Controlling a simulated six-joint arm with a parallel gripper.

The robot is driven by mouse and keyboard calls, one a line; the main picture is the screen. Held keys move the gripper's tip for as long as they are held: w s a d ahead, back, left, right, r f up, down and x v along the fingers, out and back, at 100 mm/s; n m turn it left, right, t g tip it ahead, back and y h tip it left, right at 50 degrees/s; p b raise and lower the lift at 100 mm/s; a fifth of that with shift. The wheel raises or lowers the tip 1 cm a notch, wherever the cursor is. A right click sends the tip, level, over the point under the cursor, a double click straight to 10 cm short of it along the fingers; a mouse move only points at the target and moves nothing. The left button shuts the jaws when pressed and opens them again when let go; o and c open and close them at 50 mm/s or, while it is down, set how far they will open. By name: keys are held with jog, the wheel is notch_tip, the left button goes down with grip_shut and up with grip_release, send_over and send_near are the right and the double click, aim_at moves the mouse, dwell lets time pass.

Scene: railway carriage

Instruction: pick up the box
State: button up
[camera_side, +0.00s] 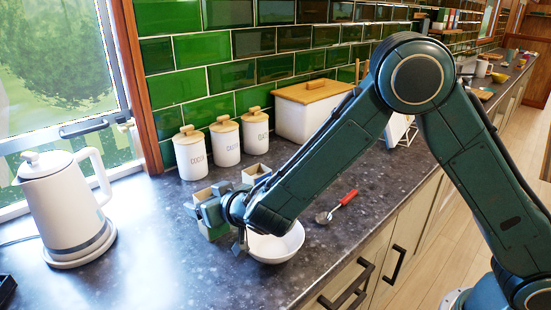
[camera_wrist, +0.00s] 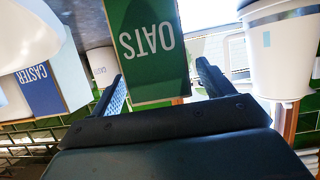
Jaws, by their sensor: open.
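A green box labelled OATS (camera_wrist: 150,30) stands between the two fingers of my gripper (camera_wrist: 160,72) in the wrist view, upside down in the picture. There is a visible gap by the left finger; contact on the right is hard to judge. In the side view my gripper (camera_side: 216,226) is low over the counter at this green box (camera_side: 213,233), partly hidden by the gripper. The gripper is open. A second box, blue and labelled CASTER (camera_wrist: 35,88), stands to the left in the wrist view; its pale top shows behind my arm in the side view (camera_side: 256,170).
A white bowl (camera_side: 276,246) is close beside my gripper. A white kettle (camera_side: 66,205) stands at left. Several lidded canisters (camera_side: 226,143) and a bread bin (camera_side: 300,112) line the tiled wall. A red-handled tool (camera_side: 336,207) lies right of the bowl. The front-left counter (camera_side: 170,265) is clear.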

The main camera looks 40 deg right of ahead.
jog(key=shift+c, duration=0.4)
jog(key=c, duration=1)
jog(key=shift+c, duration=0.2)
jog(key=shift+r, duration=0.1)
notch_tip(320, 180, up, 20)
dwell(0.4)
